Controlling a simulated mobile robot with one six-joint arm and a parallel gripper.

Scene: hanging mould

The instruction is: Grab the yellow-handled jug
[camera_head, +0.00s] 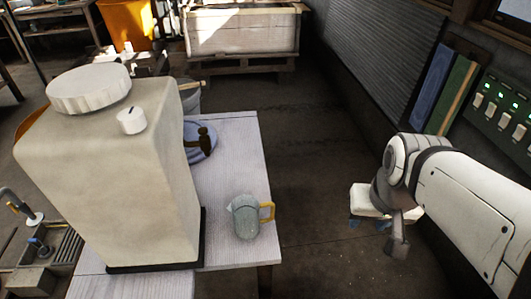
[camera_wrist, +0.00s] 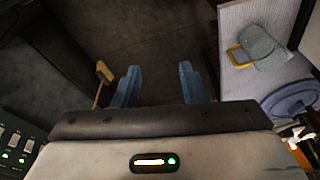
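The jug (camera_head: 246,218) is grey with a yellow handle (camera_head: 267,212) on its right side. It stands upright on the pale wooden table, near the table's right edge. In the wrist view the jug (camera_wrist: 262,46) is at the upper right, its yellow handle towards my gripper's side. My gripper (camera_wrist: 157,84) is open, with two blue fingers apart and only dark floor seen between them. In the head view my gripper (camera_head: 369,222) hangs over the floor, well to the right of the jug and apart from it.
A large beige canister (camera_head: 110,180) with a white cap stands left of the jug. Behind the jug are a blue-grey round thing (camera_head: 196,150) and a dark hammer-like tool (camera_head: 206,139). A switch panel (camera_head: 505,112) is on the right wall. The floor between table and arm is clear.

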